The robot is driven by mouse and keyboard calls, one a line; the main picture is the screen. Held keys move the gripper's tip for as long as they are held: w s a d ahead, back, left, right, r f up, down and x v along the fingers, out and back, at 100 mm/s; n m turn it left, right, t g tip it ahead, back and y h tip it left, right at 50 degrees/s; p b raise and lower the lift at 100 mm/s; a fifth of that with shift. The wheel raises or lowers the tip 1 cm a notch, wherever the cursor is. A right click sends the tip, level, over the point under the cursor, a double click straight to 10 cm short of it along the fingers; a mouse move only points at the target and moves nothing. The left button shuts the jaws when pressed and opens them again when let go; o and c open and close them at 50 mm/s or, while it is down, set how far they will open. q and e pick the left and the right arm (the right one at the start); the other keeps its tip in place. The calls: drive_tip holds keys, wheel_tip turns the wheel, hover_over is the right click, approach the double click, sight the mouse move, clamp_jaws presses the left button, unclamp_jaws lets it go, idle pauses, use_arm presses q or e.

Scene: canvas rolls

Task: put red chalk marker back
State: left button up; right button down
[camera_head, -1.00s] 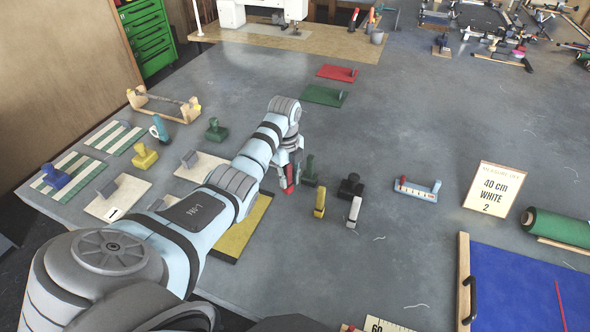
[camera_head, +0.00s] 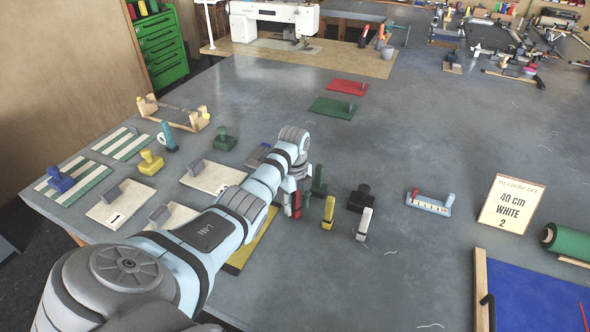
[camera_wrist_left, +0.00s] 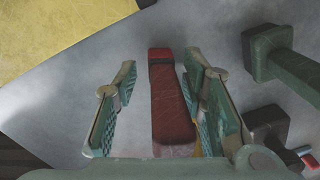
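The red chalk marker (camera_head: 297,205) stands upright on the grey table near the middle of the head view. My left gripper (camera_head: 293,190) is down around it. In the left wrist view the red marker (camera_wrist_left: 171,100) is between the two fingers of my left gripper (camera_wrist_left: 160,95). A clear gap shows on its left side; the right finger is very close, and I cannot tell if it touches. The fingers are open. A yellow marker (camera_head: 328,212) and a white marker (camera_head: 364,224) stand to the right. My right gripper is not in view.
A dark green block with a handle (camera_head: 319,182) and a black one (camera_head: 360,199) stand close by the gripper. A yellow board (camera_head: 252,246) lies partly under my left arm. Red (camera_head: 345,87) and green (camera_head: 330,108) boards lie farther back. The table's centre right is mostly clear.

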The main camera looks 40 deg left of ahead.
use_arm(q)
drive_tip(key=shift+r, duration=0.4)
wheel_tip(320, 180, up, 12)
drive_tip(key=shift+f+p, duration=0.15)
drive_tip(key=shift+p, duration=0.65)
drive_tip(key=shift+s+a+f, duration=0.1)
drive_tip(key=shift+f, duration=0.05)
